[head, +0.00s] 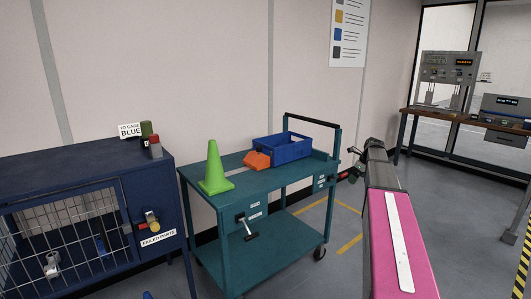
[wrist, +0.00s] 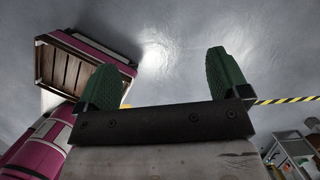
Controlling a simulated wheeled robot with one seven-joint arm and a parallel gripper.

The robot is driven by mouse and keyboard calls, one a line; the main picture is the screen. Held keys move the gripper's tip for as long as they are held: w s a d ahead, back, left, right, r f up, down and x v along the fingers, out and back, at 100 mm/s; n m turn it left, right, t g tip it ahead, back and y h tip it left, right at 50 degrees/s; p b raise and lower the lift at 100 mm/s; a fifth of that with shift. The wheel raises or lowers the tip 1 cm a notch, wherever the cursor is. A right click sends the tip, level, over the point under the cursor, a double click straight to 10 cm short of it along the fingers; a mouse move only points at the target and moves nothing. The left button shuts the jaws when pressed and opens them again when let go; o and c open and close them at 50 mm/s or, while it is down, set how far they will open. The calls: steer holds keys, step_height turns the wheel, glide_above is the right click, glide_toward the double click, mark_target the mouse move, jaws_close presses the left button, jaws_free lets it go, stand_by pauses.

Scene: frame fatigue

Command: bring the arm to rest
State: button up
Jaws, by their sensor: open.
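My gripper (wrist: 165,80) shows in the wrist view with its two green ribbed fingers spread wide apart. Nothing is between them; plain grey floor lies beyond. In the head view my pink arm rises from the bottom right, and its dark far end is just right of the teal cart (head: 230,200). The fingers are hard to make out there, and I cannot tell whether the arm's end touches the cart's handle side.
The cart bears a green cone (head: 214,168), an orange piece (head: 257,160) and a blue bin (head: 284,147). A dark blue cage cabinet (head: 80,183) stands left. A bench (head: 460,117) with instruments stands at the back right. Floor between cart and bench is clear.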

steer(key=s+a+f+n+g, duration=0.1)
steer(key=s+a+f+n, duration=0.6)
steer(key=s+a+n, duration=0.1)
steer(key=s+a+f+n+g+h, duration=0.1)
steer(key=s+a+f+n, duration=0.6)
steer(key=s+n, duration=0.3)
steer(key=s+a+f+n+g+h, duration=0.1)
steer(key=s+a+f+n, duration=0.6)
steer(key=s, duration=0.5)
steer(key=a+n, duration=0.2)
steer(key=shift+s+a+n, duration=0.4)
